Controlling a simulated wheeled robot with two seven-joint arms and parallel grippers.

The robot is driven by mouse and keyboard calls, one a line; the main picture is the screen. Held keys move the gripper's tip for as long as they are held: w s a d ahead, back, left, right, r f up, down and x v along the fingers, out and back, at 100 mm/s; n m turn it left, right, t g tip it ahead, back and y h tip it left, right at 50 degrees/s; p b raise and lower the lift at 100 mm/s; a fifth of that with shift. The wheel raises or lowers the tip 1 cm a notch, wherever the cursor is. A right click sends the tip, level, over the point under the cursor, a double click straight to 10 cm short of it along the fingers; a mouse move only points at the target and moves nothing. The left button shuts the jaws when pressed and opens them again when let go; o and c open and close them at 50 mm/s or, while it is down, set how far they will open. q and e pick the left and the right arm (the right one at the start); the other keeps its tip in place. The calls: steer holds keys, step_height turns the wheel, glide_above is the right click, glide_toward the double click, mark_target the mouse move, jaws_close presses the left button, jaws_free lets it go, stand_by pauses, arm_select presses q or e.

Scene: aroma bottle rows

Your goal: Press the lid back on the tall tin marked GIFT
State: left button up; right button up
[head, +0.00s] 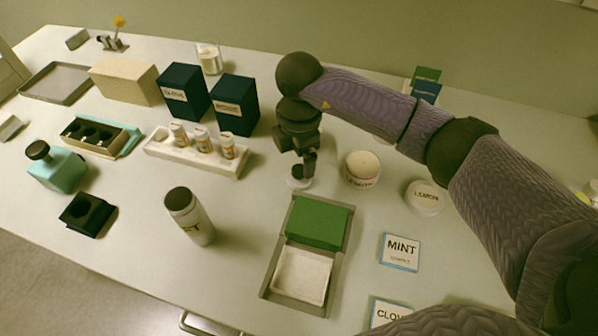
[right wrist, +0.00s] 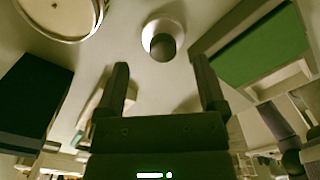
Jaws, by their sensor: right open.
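The tall pale tin (head: 197,226) stands on the table left of centre in the head view; only the end of its marking, a "T", shows. Its top is dark and looks uncovered. A small white round piece with a dark knob, which looks like the lid, lies on the table (head: 297,182); it also shows in the right wrist view (right wrist: 151,29). My right gripper (head: 303,166) is open and points down over this piece. In the right wrist view the piece lies just past and between the fingertips (right wrist: 161,63), with nothing gripped. My left gripper is out of view.
A grey tray with a green block (head: 318,222) lies in front of the right gripper. A round tin (head: 362,169) stands close on its right. A white rack (head: 165,150) with several small bottles and dark boxes (head: 236,104) stand to its left.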

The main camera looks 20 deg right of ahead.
mark_target(299, 169)
steer(key=f, duration=0.2)
steer(key=f+b, duration=0.1)
steer(key=f, duration=0.2)
steer(key=shift+s+a+b, duration=0.1)
steer(key=shift+s+b, duration=0.1)
steer(key=shift+b, duration=0.1)
steer(key=shift+c, duration=0.3)
steer(key=shift+r, duration=0.1)
steer(key=c, duration=0.9)
step_height(299, 169, up, 10)
steer(key=p, duration=0.3)
steer(key=shift+c, duration=0.2)
